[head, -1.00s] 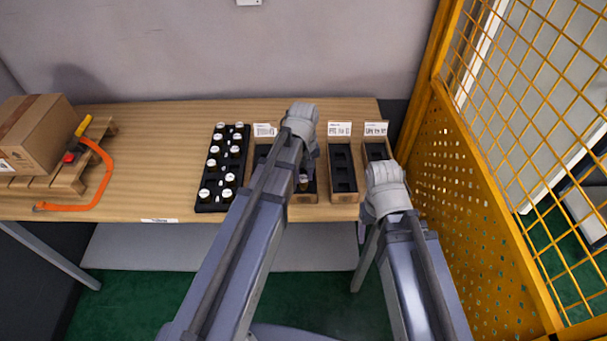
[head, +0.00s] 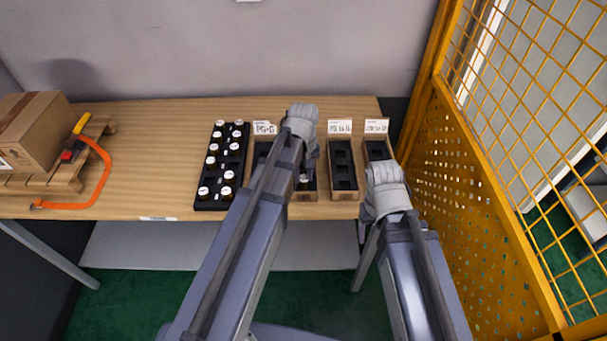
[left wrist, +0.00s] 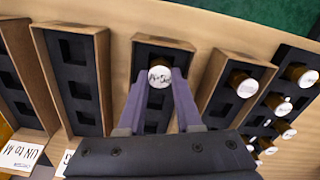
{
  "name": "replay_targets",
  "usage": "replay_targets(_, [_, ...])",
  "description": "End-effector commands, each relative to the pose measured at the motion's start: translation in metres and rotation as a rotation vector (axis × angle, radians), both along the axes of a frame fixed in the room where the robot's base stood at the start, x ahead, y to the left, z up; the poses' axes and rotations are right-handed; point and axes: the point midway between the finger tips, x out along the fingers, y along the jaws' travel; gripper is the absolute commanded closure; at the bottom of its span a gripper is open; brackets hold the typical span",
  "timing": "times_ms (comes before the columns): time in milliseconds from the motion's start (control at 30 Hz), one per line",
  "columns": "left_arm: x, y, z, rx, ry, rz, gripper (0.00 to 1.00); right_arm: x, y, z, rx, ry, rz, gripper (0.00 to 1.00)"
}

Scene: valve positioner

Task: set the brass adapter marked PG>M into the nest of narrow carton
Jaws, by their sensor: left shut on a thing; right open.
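My left gripper (left wrist: 158,100) is shut on a brass adapter with a white marked cap (left wrist: 160,76). Its lettering is too small to read surely. The adapter is at the end pocket of a narrow carton (left wrist: 187,46) with a black pocketed insert; I cannot tell whether it is seated or just above. In the head view, my left wrist and arm hide most of this carton, and the gripper (head: 304,174) shows only partly. My right gripper (head: 361,231) is mostly hidden behind its own wrist, low in front of the table edge, holding nothing visible.
A neighbouring carton (left wrist: 207,80) holds a capped adapter (left wrist: 243,85). A black rack (head: 203,206) holds several capped adapters. Two other cartons (head: 331,185) (head: 366,143) stand to the right with empty pockets visible.

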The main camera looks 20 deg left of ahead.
Motion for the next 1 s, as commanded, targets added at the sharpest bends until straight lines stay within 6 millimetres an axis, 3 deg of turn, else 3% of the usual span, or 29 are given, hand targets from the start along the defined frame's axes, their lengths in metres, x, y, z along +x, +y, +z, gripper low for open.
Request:
replay_targets(500, [0.0,0.0,-0.0059,0.0,0.0,0.0,1.0,-0.0001,0.0,-0.0058,0.0,0.0,0.0,0.32])
replay_targets(533, [0.0,0.0,-0.0059,0.0,0.0,0.0,0.63,-0.0001,0.0,-0.0058,0.0,0.0,0.0,0.32])
replay_targets(800, [0.0,0.0,-0.0059,0.0,0.0,0.0,0.33,-0.0001,0.0,-0.0058,0.0,0.0,0.0,0.32])
replay_targets(1000, [0.0,0.0,-0.0059,0.0,0.0,0.0,0.32,0.0,0.0001,-0.0059,0.0,0.0,0.0,0.32])
